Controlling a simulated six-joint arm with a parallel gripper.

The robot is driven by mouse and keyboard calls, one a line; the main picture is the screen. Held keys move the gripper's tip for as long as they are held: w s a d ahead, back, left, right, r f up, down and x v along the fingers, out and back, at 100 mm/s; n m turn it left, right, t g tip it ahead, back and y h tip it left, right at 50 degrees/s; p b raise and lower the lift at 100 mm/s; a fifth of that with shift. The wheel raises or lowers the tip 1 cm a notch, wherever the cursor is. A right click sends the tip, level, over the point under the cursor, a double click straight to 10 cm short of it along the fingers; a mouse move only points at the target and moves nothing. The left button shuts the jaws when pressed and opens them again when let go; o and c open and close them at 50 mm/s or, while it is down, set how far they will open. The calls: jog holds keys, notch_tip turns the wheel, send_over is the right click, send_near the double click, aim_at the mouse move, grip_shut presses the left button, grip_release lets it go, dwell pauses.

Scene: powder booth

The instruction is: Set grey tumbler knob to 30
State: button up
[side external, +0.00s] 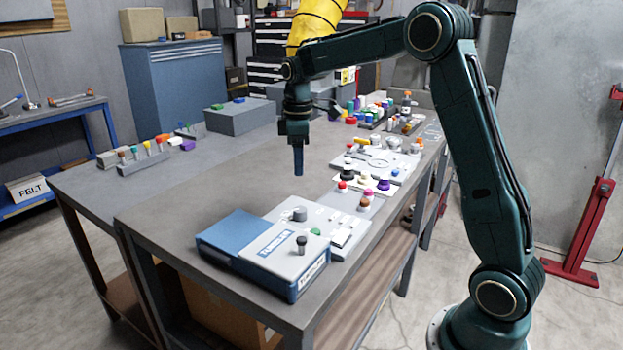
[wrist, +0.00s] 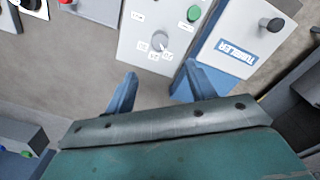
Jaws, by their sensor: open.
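The grey knob (side external: 300,214) stands on a light grey panel (side external: 322,213) near the table's front. The wrist view shows this round knob (wrist: 160,41) just beyond the fingertips, with small white labels below it that are too blurred to read. A blue and grey box (side external: 262,248) marked TUMBLER adjoins the panel and carries a dark knob (side external: 301,243); its label also shows in the wrist view (wrist: 237,51). My gripper (side external: 298,172) points down above the table, behind the grey knob and apart from it. In the wrist view its fingers (wrist: 158,76) are spread with nothing between them.
A green button (wrist: 193,13) sits beside the grey knob. Panels with coloured knobs (side external: 366,188) stand farther back along the right edge. A grey block (side external: 240,117) stands at the back.

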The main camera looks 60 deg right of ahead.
aim_at(300, 209)
jog(key=shift+w+d+f, duration=0.1)
jog(key=shift+f, duration=3.3)
jog(key=shift+d+f, duration=0.1)
jog(key=shift+f, duration=3.3)
jog(key=c, duration=1)
